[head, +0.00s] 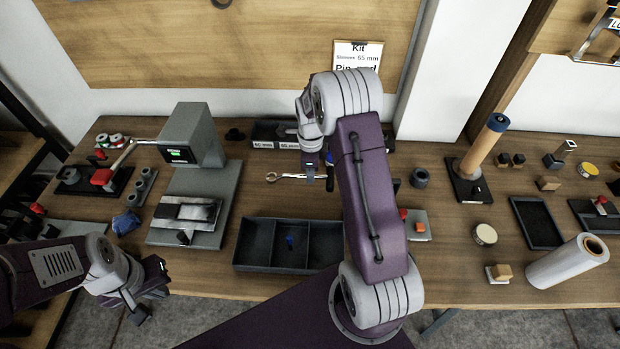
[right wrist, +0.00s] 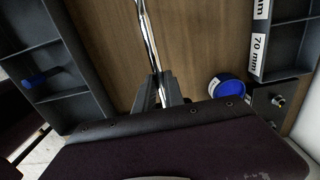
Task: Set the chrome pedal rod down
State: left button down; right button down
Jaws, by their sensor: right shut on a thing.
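The chrome pedal rod (head: 290,177) lies level behind the black compartment tray in the head view, its ring end pointing left. My right gripper (head: 322,174) is shut on the rod near its right end, partly hidden by my own arm. In the right wrist view the rod (right wrist: 147,40) runs up from between the fingers (right wrist: 158,90), over bare wood. I cannot tell whether the rod touches the table (head: 215,280). My left gripper (head: 150,304) is low at the front left, with its fingers apart and empty.
The black tray (head: 240,245) holds a small blue piece (head: 290,241). A labelled bin (head: 265,134) stands behind the rod. A grey press (head: 196,140) is to the left. In the right wrist view a blue-capped round thing (right wrist: 226,87) is right of the fingers.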

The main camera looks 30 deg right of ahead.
aim_at(310, 186)
jog(key=shift+w+d+f, duration=0.3)
jog(key=shift+w+f, duration=0.15)
jog(key=shift+w, duration=0.25)
jog(key=shift+f, duration=2)
jog(key=shift+f, duration=0.15)
jog(key=c, duration=1.4)
grip_release()
jog(key=shift+c, duration=0.2)
